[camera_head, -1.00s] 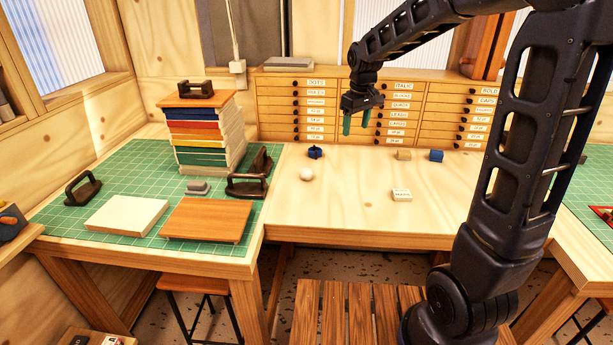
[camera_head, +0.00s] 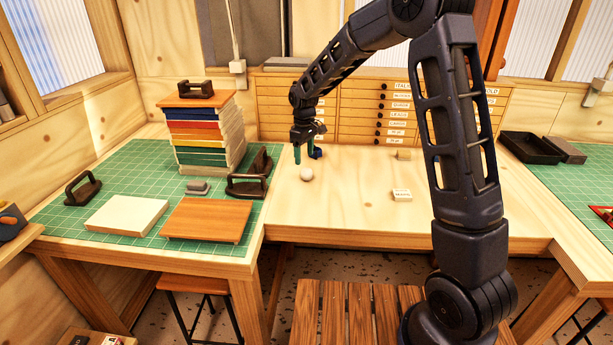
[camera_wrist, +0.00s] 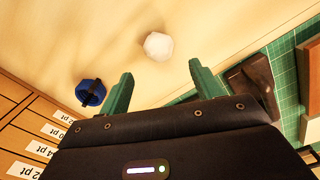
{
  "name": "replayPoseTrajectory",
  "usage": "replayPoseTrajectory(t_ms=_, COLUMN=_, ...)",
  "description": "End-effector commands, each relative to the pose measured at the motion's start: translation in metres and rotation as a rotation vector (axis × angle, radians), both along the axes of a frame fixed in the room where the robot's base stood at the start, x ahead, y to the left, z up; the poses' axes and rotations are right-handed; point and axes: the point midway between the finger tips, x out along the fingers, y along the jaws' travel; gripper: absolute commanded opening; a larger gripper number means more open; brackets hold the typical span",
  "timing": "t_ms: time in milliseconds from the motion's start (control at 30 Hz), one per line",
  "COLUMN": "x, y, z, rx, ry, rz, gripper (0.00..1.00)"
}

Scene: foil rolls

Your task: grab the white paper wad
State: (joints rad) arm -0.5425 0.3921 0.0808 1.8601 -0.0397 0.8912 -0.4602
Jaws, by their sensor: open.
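The white paper wad (camera_head: 306,174) is a small round ball on the bare wooden tabletop, right of the green mat. In the wrist view the wad (camera_wrist: 158,46) lies beyond the fingertips, roughly between their lines. My gripper (camera_head: 304,158) has green fingers pointing down and hangs close behind the wad, apart from it. In the wrist view my gripper (camera_wrist: 159,70) is open, with nothing between its fingers.
A small blue object (camera_head: 316,152) stands just behind and right of the wad; it also shows in the wrist view (camera_wrist: 91,93). A dark iron-like tool (camera_head: 248,183) lies to the left. A white labelled block (camera_head: 402,195) and a tan block (camera_head: 404,154) lie right. Drawers (camera_head: 365,110) line the back.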

Motion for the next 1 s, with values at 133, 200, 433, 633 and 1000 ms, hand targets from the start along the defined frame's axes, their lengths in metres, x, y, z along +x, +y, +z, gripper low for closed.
replayPoseTrajectory(t_ms=133, x=0.000, y=-0.001, z=-0.020, rx=-0.002, ry=0.002, rz=0.000, gripper=0.65)
replayPoseTrajectory(t_ms=200, x=0.000, y=-0.001, z=-0.025, rx=-0.001, ry=0.000, rz=0.000, gripper=0.65)
replayPoseTrajectory(t_ms=433, x=-0.001, y=-0.001, z=-0.035, rx=-0.001, ry=0.000, rz=-0.001, gripper=0.65)
replayPoseTrajectory(t_ms=633, x=-0.002, y=-0.003, z=-0.060, rx=-0.002, ry=0.002, rz=0.000, gripper=0.65)
replayPoseTrajectory(t_ms=1000, x=-0.002, y=-0.003, z=-0.080, rx=0.001, ry=0.000, rz=-0.001, gripper=0.65)
